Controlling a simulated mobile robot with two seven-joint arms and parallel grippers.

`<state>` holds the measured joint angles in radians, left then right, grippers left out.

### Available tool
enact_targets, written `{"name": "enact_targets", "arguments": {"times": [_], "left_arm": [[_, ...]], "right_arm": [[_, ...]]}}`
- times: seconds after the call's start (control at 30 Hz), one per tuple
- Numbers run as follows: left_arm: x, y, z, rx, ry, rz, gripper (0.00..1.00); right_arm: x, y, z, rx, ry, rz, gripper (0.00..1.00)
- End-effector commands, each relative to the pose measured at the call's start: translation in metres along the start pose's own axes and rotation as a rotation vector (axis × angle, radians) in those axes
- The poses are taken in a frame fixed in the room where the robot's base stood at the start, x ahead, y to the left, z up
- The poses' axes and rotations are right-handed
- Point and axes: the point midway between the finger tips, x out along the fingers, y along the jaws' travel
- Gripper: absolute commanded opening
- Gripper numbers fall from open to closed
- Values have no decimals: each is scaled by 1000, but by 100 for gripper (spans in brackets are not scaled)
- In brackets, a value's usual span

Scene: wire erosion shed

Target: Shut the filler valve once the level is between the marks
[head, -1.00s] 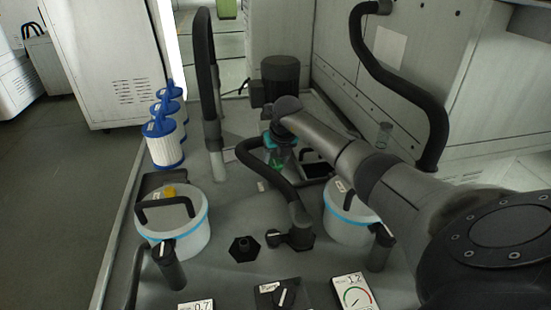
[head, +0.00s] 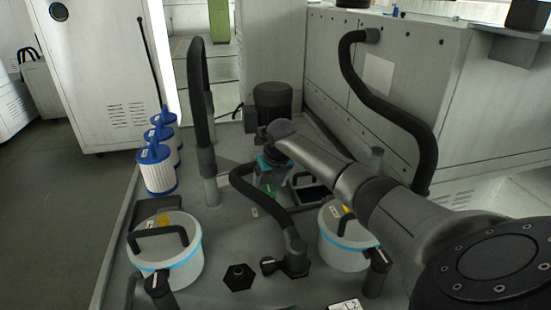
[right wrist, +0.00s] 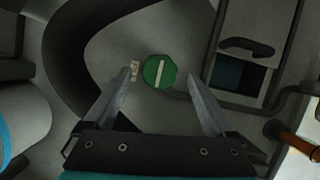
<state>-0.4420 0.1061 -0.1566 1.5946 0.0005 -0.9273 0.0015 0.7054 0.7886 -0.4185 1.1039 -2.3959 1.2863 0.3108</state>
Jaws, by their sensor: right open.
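A round green knob (right wrist: 160,72) with a white bar shows in the right wrist view, the bar running nearly up and down; it looks like the filler valve. A small label (right wrist: 135,70) is left of it. My right gripper (right wrist: 160,80) is open, its fingers either side of the knob in the picture; I see no contact. In the head view the green knob (head: 268,190) is partly hidden by the gripper. A dark opening with blue inside (right wrist: 232,75) is right of the knob. I cannot make out a level or marks. My left gripper is not in view.
A black hose (head: 252,188) curves close beside the knob. Two lidded white tubs (head: 180,278) (head: 335,252) stand left and right in front. A dark motor (head: 273,98) stands behind. White filter cartridges (head: 157,175) line the left edge. An orange-brown handle (right wrist: 293,142) shows at lower right.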

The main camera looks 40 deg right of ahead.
Motion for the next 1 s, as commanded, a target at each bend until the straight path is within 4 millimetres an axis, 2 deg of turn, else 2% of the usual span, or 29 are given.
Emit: {"name": "enact_targets", "arguments": {"times": [0.5, 1.0], "left_arm": [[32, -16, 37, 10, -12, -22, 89], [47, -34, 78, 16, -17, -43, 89]], "right_arm": [[-59, -1, 0, -1, 1, -2, 89], [-122, -1, 1, 0, -1, -2, 89]]}}
